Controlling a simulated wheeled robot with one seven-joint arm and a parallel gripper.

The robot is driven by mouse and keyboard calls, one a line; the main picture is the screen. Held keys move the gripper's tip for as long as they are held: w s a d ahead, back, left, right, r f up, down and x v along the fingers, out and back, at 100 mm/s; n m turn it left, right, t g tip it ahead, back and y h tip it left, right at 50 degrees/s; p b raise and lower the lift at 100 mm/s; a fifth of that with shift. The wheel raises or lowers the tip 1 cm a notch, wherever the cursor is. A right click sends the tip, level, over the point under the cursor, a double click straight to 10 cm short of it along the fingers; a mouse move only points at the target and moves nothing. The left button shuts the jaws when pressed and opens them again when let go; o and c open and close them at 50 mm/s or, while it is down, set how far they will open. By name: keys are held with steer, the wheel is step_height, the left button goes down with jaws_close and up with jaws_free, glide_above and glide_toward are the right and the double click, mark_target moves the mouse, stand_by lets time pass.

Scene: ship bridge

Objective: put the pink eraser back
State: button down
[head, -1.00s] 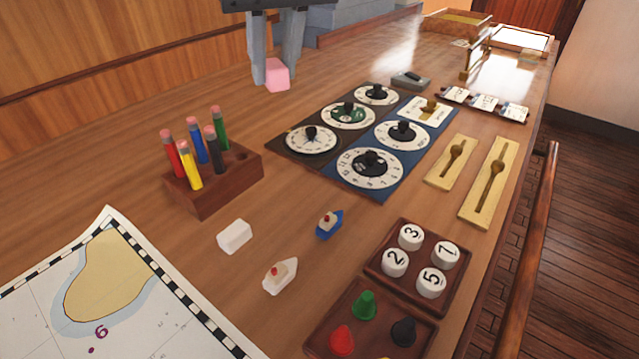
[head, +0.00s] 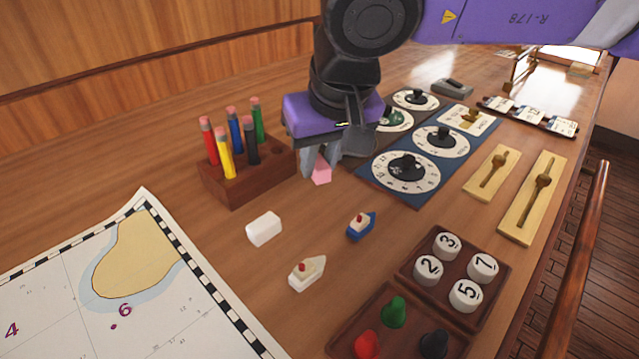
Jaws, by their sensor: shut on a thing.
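The pink eraser (head: 321,174) is between the fingertips of my gripper (head: 319,168), which is shut on it. The gripper points down, just right of the wooden pen block and left of the dial panels. I cannot tell whether the eraser touches the table or hangs a little above it. A white eraser-like block (head: 264,229) lies on the table nearer the camera, to the lower left of the gripper.
A pen block (head: 240,181) with several coloured pens stands close left of the gripper. Two toy boats, blue (head: 361,227) and white (head: 306,273), lie in front. A chart (head: 62,283) is at lower left; dial panels (head: 399,195) are at right. Bare table lies around the white block.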

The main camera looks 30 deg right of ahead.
mark_target(320, 180)
steer(key=shift+f, duration=2.2)
steer(key=shift+f+b, duration=0.15)
steer(key=shift+b, duration=0.25)
steer(key=c, duration=1.2)
jaws_free()
steer(key=shift+s+r, duration=0.1)
steer(key=shift+r, duration=0.4)
steer(key=p+v, duration=0.1)
steer(key=v, duration=1)
steer(key=shift+r, duration=0.15)
